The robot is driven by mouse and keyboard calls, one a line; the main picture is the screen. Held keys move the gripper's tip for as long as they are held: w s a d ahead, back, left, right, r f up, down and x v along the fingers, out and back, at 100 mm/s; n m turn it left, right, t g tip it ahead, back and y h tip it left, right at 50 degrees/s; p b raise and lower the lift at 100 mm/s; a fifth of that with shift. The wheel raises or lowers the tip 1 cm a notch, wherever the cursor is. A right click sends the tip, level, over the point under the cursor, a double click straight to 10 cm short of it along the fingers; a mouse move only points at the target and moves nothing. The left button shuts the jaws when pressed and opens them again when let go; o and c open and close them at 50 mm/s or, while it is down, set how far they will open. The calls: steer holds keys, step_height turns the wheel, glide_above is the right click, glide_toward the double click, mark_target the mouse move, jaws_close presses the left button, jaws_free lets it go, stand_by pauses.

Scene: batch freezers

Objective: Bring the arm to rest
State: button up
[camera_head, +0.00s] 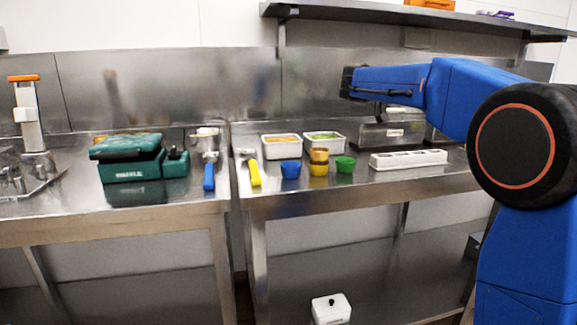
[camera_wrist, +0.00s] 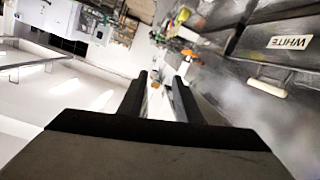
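My blue arm reaches in from the right in the head view, raised above the right-hand steel counter. My gripper (camera_head: 348,82) is the dark end at the left of the arm, in front of the steel backsplash and well above the counter items. In the wrist view my gripper (camera_wrist: 160,82) shows two dark fingers with a gap between them. It is open and nothing is between the fingers. The fingertips touch nothing that I can see.
The right counter (camera_head: 300,207) holds white tubs (camera_head: 281,152), small coloured cups (camera_head: 345,165) and a white tray (camera_head: 408,160). A steel shelf (camera_head: 400,14) runs above the arm. A green machine (camera_head: 130,170) stands left.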

steer(key=s+f+n+y, duration=0.35)
steer(key=s+f, duration=0.45)
steer(key=s, duration=0.3)
steer(key=s+f+n+y, duration=0.35)
steer(key=s+f, duration=0.45)
steer(key=s, duration=0.4)
steer(key=s+a+f+n+y, duration=0.2)
steer(key=s+a+f+y, duration=0.2)
steer(key=s+f, duration=0.7)
steer(key=s+a+f+n+y, duration=0.3)
steer(key=s+a+f, duration=0.5)
steer(key=s+f, duration=0.3)
steer(key=shift+s+a+t+y, duration=0.3)
steer(key=shift+s+a+y, duration=0.1)
steer(key=shift+s+y, duration=0.35)
steer(key=shift+w, duration=0.1)
